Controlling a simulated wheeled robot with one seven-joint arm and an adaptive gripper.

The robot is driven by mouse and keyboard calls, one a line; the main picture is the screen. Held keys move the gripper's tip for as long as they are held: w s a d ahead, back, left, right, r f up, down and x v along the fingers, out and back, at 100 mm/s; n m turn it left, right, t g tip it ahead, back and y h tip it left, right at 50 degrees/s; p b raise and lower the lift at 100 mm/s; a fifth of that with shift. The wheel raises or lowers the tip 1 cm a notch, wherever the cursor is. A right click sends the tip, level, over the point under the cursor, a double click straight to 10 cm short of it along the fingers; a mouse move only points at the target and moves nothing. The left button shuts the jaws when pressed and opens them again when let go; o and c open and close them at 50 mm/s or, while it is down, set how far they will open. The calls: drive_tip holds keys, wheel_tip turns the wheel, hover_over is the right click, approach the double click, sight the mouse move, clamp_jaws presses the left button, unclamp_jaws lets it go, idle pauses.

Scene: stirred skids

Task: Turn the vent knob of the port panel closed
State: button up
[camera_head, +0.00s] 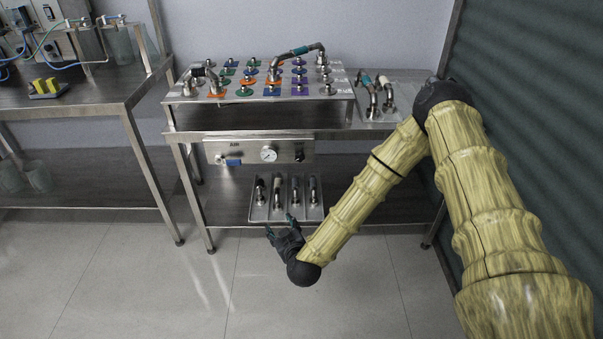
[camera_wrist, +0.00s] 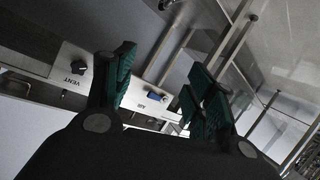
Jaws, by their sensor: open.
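The port panel (camera_head: 222,150) is a pale metal strip under the front of the bench; it also runs slantwise across the wrist view (camera_wrist: 45,92). The vent knob (camera_head: 299,156) is small and dark at its right end. In the wrist view the vent knob (camera_wrist: 78,67) is black, beside the word VENT, left of my fingers. A round gauge (camera_head: 268,154) and a blue handle (camera_head: 232,162) marked AIR sit further left; the handle also shows in the wrist view (camera_wrist: 157,97). My gripper (camera_head: 280,225) is open and empty, below and apart from the panel; its green-padded fingers show up close (camera_wrist: 160,62).
A tray (camera_head: 254,215) with several pipe pieces lies on the lower shelf behind my gripper. The bench top carries a raised board (camera_head: 340,94) of coloured fittings and a second tray (camera_head: 398,118). Another bench (camera_head: 95,105) stands left. The floor in front is clear.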

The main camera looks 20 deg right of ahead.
sight(300, 159)
drive_tip(key=w+d+r+m+t+h+b, duration=0.1)
drive_tip(key=w+d+r+t+h+b, duration=0.3)
drive_tip(key=w+d+r, duration=0.6)
drive_tip(key=shift+h, duration=0.7)
drive_tip(key=x, duration=0.3)
drive_tip(key=f+x, duration=0.1)
drive_tip(key=x, duration=0.7)
drive_tip(key=shift+w+a+f, duration=0.1)
drive_tip(key=shift+a+f, duration=0.3)
drive_tip(key=shift+c, duration=0.3)
drive_tip(key=c, duration=1)
